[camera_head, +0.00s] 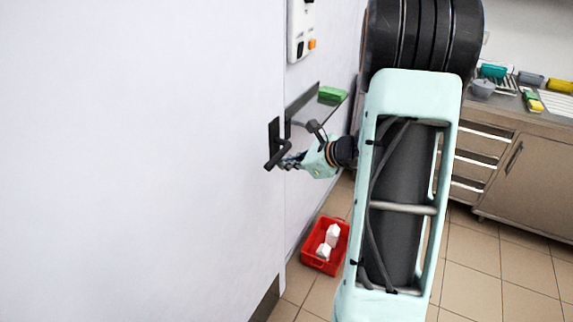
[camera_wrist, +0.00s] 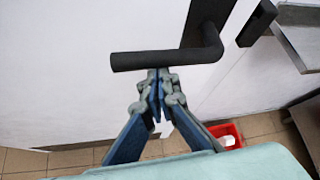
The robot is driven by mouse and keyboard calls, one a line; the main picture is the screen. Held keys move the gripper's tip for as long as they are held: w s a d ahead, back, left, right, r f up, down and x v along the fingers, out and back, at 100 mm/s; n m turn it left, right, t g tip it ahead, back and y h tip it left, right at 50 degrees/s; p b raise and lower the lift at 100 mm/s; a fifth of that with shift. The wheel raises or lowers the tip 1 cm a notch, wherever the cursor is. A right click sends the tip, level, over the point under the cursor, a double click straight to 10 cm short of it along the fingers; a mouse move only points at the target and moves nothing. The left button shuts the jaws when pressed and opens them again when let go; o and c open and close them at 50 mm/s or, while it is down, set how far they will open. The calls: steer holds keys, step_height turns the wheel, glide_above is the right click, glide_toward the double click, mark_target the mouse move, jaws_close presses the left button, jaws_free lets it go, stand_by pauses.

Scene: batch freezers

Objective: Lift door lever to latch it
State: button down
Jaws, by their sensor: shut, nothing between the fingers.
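The black door lever (camera_head: 278,154) sits on a dark plate on the white door (camera_head: 140,160) near the door's right edge. In the wrist view the lever (camera_wrist: 165,59) reaches left from its plate, close to level. My gripper (camera_wrist: 157,76) is shut and empty, with its fingertips just below the lever's bar; I cannot tell whether they touch it. In the head view my gripper (camera_head: 288,162) is beside the lever, and my arm comes in from the right. A black block (camera_wrist: 257,22), perhaps the latch part, is on the frame right of the lever plate.
A steel shelf (camera_head: 305,101) with a green item (camera_head: 332,94) juts from the wall just right of the lever. A red crate (camera_head: 325,246) with white items stands on the floor below. A steel counter (camera_head: 525,150) stands at the right.

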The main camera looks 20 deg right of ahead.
steer(key=shift+w+r, duration=0.1)
steer(key=shift+r, duration=0.05)
step_height(320, 180, down, 5)
steer(key=b, duration=0.4)
steer(key=w+d+v, duration=0.1)
steer(key=v, duration=1)
steer(key=shift+s+d+r, duration=0.25)
steer(key=shift+s+d, duration=0.05)
steer(key=shift+d, duration=0.05)
